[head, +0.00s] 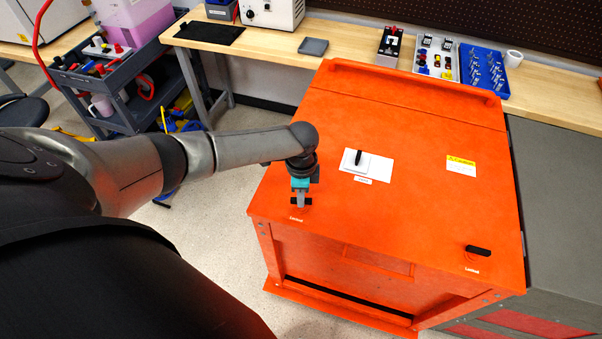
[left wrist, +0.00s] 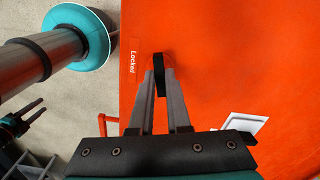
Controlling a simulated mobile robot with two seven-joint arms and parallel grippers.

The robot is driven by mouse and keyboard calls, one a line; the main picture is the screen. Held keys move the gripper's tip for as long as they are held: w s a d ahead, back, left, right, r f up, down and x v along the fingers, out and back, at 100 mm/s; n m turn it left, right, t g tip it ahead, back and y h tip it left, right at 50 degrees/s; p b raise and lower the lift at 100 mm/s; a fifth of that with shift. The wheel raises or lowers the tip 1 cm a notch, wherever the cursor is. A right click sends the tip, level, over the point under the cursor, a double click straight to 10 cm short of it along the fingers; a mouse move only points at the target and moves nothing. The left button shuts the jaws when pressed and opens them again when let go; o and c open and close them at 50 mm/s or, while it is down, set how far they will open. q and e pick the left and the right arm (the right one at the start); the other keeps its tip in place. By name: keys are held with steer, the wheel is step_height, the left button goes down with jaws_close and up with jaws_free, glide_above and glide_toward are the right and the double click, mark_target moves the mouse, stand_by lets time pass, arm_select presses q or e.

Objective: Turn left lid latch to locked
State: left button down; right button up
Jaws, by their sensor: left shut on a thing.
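The left lid latch is a small black handle (left wrist: 159,80) near the front left corner of the orange pack lid (head: 400,210). A "Locked" label (left wrist: 134,66) lies beside it; it also shows in the head view. My left gripper (head: 301,201) reaches down to the latch from above, and its grey fingers close on the handle in the left wrist view (left wrist: 161,72). The handle lies roughly parallel to the label's text. The fingers hide part of it and its pivot.
A second black latch (head: 478,250) with its own label sits at the lid's front right. A white plate with a black knob (head: 366,164) and a yellow caution label (head: 461,165) lie on the lid. A tool cart (head: 115,95) stands left; benches run behind.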

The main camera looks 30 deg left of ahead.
arm_select(q)
steer(key=shift+m, duration=1.5)
steer(key=shift+w, duration=0.1)
steer(key=c, duration=0.9)
jaws_free()
step_height(320, 180, up, 15)
steer(key=shift+r+p, duration=0.2)
steer(key=shift+p, duration=0.75)
steer(key=shift+d, duration=0.1)
